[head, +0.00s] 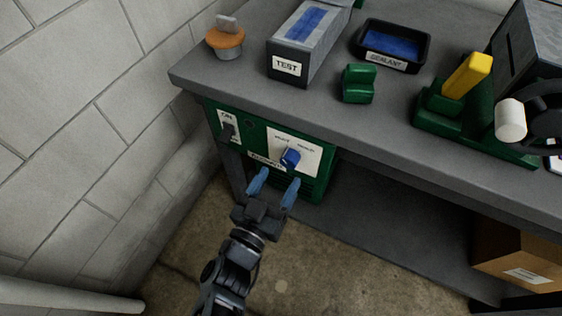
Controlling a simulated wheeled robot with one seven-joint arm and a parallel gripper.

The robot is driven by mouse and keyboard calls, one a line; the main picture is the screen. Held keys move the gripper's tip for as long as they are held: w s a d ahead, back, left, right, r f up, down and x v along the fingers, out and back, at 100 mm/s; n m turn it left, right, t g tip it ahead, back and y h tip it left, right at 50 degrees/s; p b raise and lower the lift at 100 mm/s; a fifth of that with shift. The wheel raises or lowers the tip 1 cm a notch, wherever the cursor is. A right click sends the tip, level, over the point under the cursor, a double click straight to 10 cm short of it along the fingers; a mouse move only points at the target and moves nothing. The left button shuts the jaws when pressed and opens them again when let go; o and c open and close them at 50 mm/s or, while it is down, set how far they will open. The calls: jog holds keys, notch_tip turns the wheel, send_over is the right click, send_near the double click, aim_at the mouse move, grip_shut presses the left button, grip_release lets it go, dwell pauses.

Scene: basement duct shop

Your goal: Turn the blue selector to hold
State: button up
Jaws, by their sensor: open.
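The blue selector (290,158) is a small knob on a white plate (309,153) on the front of a green box (256,136) under the bench top. Small lettering on the plate above the knob is too blurred to read surely, so I cannot tell the knob's setting. My gripper (277,181) has blue fingers and is open. Its fingertips are just below and in front of the knob, with nothing between them. I cannot tell whether the right fingertip touches the panel; the knob shows clear above the fingers.
A dark switch (228,131) sits left on the same panel. On the grey bench (225,85) above are a TEST box (290,68), a sealant tray (387,65), a green block (358,84) and a yellow-handled device (466,76). A wall stands left; a cardboard box (520,258) is lower right.

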aim_at(287, 165)
jog(key=shift+x, duration=2.6)
jog(key=shift+c, duration=0.4)
jog(key=c, duration=1)
